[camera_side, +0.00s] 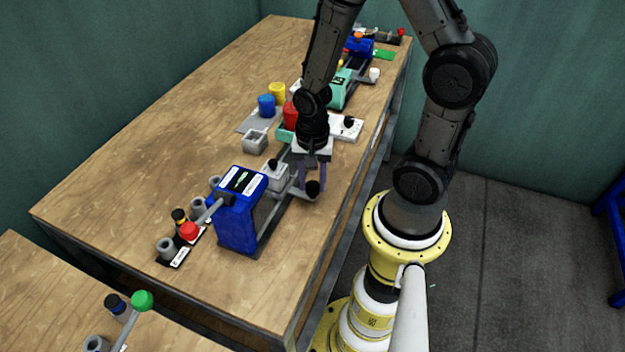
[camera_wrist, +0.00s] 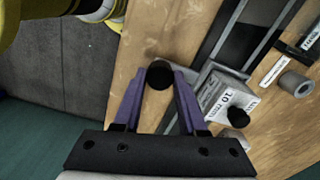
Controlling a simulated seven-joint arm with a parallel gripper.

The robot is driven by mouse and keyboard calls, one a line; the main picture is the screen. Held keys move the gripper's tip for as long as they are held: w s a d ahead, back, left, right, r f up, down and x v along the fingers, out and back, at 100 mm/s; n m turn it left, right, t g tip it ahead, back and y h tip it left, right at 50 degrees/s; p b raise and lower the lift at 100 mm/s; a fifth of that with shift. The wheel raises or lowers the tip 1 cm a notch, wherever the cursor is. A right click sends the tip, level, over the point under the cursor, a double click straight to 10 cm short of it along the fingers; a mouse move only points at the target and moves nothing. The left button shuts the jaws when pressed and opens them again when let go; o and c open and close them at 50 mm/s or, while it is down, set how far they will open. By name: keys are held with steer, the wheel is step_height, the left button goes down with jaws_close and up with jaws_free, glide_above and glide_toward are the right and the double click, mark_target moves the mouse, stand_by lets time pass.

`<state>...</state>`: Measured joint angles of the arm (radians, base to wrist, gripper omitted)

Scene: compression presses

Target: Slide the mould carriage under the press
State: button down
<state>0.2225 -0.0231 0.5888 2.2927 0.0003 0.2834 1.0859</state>
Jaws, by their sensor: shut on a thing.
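The mould carriage (camera_side: 277,179) is a grey-white block with a black knob on top, on rails beside the blue press (camera_side: 236,222). It is outside the press frame, on the right. In the wrist view the carriage (camera_wrist: 222,98) carries a printed label. A bar with a black ball handle (camera_side: 313,188) sticks out from its side towards the table edge. My gripper (camera_side: 312,184), with purple fingers, points down at this handle. In the wrist view my gripper (camera_wrist: 159,77) is shut with the black ball handle (camera_wrist: 159,74) between its fingertips.
A lever with a red ball (camera_side: 189,231) projects left from the press, above grey cups (camera_side: 165,249). A grey square box (camera_side: 255,141), blue and yellow cylinders (camera_side: 278,93) and a teal machine (camera_side: 341,91) stand farther back.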

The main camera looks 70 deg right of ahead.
stand_by(0.8)
steer(key=a, duration=1.2)
steer(key=shift+w+a, duration=0.1)
steer(key=shift+a, duration=0.15)
steer(key=shift+c, duration=2.3)
jaws_free()
steer(key=shift+r, duration=0.1)
step_height(320, 180, up, 14)
steer(key=shift+f, duration=0.2)
